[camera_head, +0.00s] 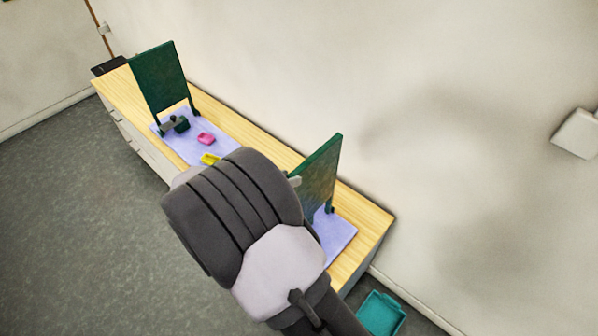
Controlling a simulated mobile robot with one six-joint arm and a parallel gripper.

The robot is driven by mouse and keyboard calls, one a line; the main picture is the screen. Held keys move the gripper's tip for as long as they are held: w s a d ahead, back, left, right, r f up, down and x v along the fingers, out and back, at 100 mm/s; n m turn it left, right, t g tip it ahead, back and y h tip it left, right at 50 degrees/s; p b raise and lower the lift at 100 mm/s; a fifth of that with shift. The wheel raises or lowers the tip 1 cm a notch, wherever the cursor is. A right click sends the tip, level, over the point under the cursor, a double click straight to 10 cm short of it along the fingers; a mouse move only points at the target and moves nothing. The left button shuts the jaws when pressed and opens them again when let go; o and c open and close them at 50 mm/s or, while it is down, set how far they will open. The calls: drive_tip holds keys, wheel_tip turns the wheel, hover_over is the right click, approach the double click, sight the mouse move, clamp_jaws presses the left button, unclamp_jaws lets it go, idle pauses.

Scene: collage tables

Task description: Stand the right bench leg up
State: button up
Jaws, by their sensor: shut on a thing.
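My arm fills the middle and front of the view and hides my gripper and whatever it holds. A small yellow block (209,159) lies on the lavender mat (180,148), partly beside my arm's edge. A pink block (206,138) lies a little farther back on the same mat. I cannot tell which piece is the right bench leg; it may be hidden behind my arm.
A green panel (158,75) stands upright at the left, with a dark green object (180,124) near its foot. Another green panel (321,175) stands right of my arm. The wooden counter (375,226) runs along the wall. A teal tray (381,313) is at the lower right.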

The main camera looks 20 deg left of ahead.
drive_tip(key=p+v, duration=0.1)
drive_tip(key=v, duration=1)
